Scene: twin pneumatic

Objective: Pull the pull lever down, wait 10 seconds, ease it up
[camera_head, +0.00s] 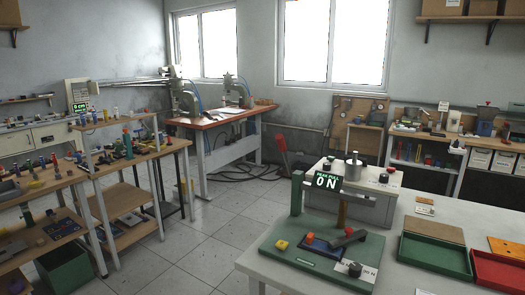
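No gripper of mine shows in the head view. On the pale table at the lower right is a green base plate (285,245) with a green upright post (297,193) and a brown post (342,210). A green display (326,181) above it appears to read "PEAK PULL 0 N". A dark grey bar-like piece (348,238), possibly the pull lever, lies slightly tilted on the plate; I cannot tell for sure. A red lever-like piece (281,150) stands farther back, near the wall. An orange block (308,238) and a yellow block (281,244) are on the plate.
A green tray (436,256) and a red tray (497,272) lie at the right of the pale table (400,215). Crowded wooden benches (95,167) stand at the left. An orange-topped bench (222,117) with machines is at the back. The tiled floor (195,235) between them is clear.

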